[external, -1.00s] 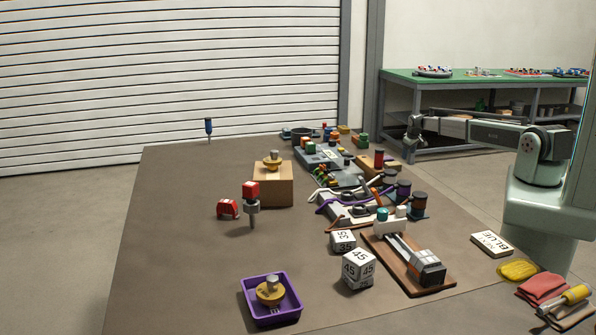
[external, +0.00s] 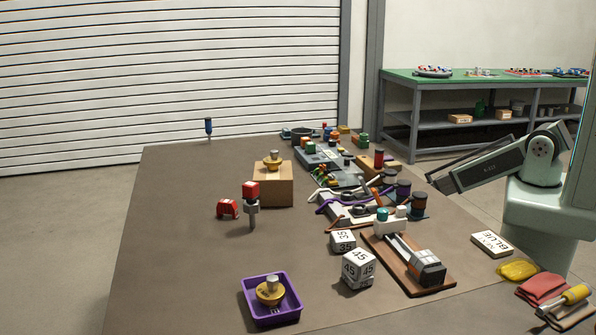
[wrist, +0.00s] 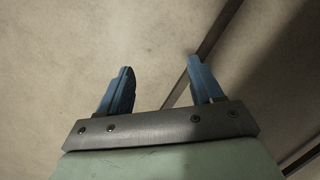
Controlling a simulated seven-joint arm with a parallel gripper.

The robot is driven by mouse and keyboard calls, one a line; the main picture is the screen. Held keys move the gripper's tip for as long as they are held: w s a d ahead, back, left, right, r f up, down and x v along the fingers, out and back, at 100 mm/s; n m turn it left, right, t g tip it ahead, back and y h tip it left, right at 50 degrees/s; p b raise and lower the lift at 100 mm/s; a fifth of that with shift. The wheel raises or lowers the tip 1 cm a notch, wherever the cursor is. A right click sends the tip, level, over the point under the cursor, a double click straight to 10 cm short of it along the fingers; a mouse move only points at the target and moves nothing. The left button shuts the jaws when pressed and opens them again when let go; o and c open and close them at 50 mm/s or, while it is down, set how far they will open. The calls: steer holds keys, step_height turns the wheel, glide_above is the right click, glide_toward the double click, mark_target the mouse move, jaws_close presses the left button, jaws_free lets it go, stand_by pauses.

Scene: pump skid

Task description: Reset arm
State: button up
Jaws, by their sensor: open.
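My gripper (wrist: 158,82) shows in the wrist view with its two blue fingers spread apart and nothing between them. A plain beige surface with a dark strip running diagonally lies beyond the fingers. In the external view my arm (external: 490,168) is folded back over the right side, with its elbow low near the table's right edge. I cannot make out the fingers in the external view. No task object is near the fingers in the wrist view.
The brown table (external: 180,240) holds a purple tray (external: 247,299) with a brass part, a cardboard box (external: 272,187), number cubes (external: 357,270), a wooden-based fixture (external: 388,257) and several pump parts. A green-topped bench (external: 470,80) stands behind. The table's left side is mostly clear.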

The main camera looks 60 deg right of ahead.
steer(key=s+a+g, duration=0.1)
steer(key=s+a, duration=0.5)
steer(key=s, duration=0.4)
steer(key=s+a+n+g, duration=0.1)
steer(key=s+a+g, duration=0.1)
steer(key=s+a, duration=0.4)
steer(key=s, duration=0.4)
steer(key=shift+s+f+g, duration=0.15)
steer(key=shift+f+g, duration=0.15)
steer(key=shift+f, duration=0.05)
